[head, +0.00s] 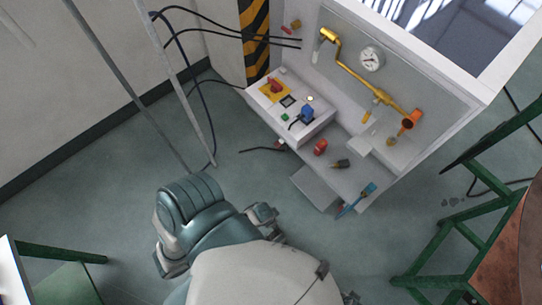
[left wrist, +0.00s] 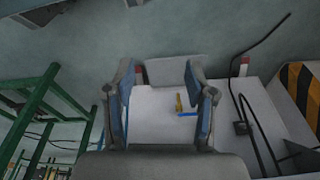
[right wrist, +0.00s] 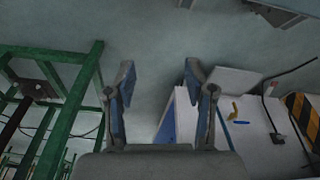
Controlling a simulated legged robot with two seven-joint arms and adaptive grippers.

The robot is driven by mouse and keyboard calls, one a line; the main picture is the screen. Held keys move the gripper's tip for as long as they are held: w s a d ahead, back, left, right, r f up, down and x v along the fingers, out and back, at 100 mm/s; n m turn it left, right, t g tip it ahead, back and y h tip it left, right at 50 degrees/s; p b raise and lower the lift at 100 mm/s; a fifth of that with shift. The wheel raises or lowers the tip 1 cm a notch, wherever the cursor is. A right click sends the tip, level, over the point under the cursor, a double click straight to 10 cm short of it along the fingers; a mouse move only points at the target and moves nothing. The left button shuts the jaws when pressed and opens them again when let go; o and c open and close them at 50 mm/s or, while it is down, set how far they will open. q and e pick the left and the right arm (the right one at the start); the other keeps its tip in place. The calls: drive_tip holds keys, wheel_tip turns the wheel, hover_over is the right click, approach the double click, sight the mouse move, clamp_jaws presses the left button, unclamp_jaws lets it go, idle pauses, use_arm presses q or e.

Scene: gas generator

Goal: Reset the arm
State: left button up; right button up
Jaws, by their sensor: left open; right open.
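My left gripper (left wrist: 160,95) shows in the left wrist view with its two fingers spread and nothing between them. The white generator cabinet (left wrist: 150,125) lies beyond them, with a yellow piece (left wrist: 179,102) and a blue bar (left wrist: 198,115) on it. My right gripper (right wrist: 160,95) shows in the right wrist view, also spread and empty, with floor beyond it. The cabinet (right wrist: 248,145) is to its right. In the head view my body covers the lower middle, and I cannot tell the fingers apart there. The generator cabinet (head: 420,178) stands at upper right, apart from my body.
A green-framed table (head: 430,255) stands right. Cables hang upper left. Floor (head: 100,190) at left is clear.

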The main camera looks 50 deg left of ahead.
idle(0.5)
use_arm(q)
drive_tip(key=s+f+p, duration=0.3)
drive_tip(key=f, duration=0.3)
drive_tip(key=shift+s+a+f, duration=0.2)
drive_tip(key=shift+s+f, duration=0.15)
drive_tip(key=shift+f, duration=0.05)
use_arm(e)
drive_tip(key=s+f, duration=0.3)
drive_tip(key=f, duration=0.3)
drive_tip(key=shift+s+d+f, duration=0.2)
drive_tip(key=shift+d+f, duration=0.05)
drive_tip(key=shift+f, duration=0.05)
use_arm(q)
drive_tip(key=shift+c, duration=0.4)
